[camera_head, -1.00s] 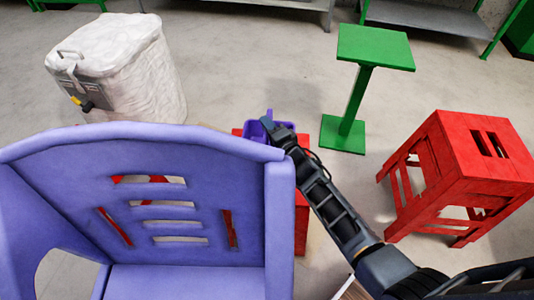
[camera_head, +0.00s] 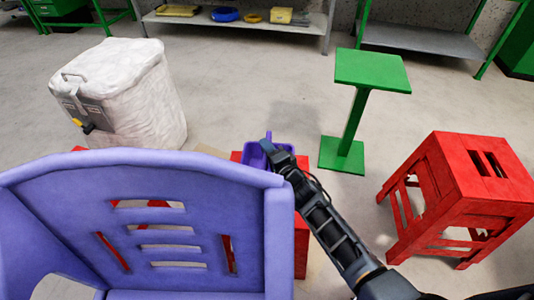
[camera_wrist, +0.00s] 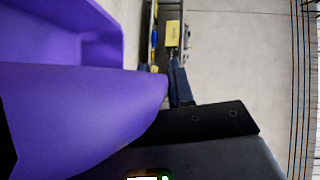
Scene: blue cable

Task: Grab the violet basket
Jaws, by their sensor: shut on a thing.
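The violet basket (camera_head: 284,152) shows in the head view just past the right top edge of the lilac chair, above a red stool. Its lower part is hidden by the chair. My gripper (camera_head: 268,148) reaches it from the front right and is shut on it. In the wrist view the basket (camera_wrist: 80,110) fills the left side, large and close. My gripper's fingers (camera_wrist: 165,88) are at the basket's right edge there. The fingertips are partly hidden by the basket wall.
A lilac chair (camera_head: 240,200) stands close in front, left of my arm. A red stool (camera_head: 301,240) is behind it. Another red stool (camera_head: 480,170) stands at right, a green stand (camera_head: 352,120) behind. A white wrapped container (camera_head: 130,90) is at left. Shelves (camera_head: 420,40) line the back.

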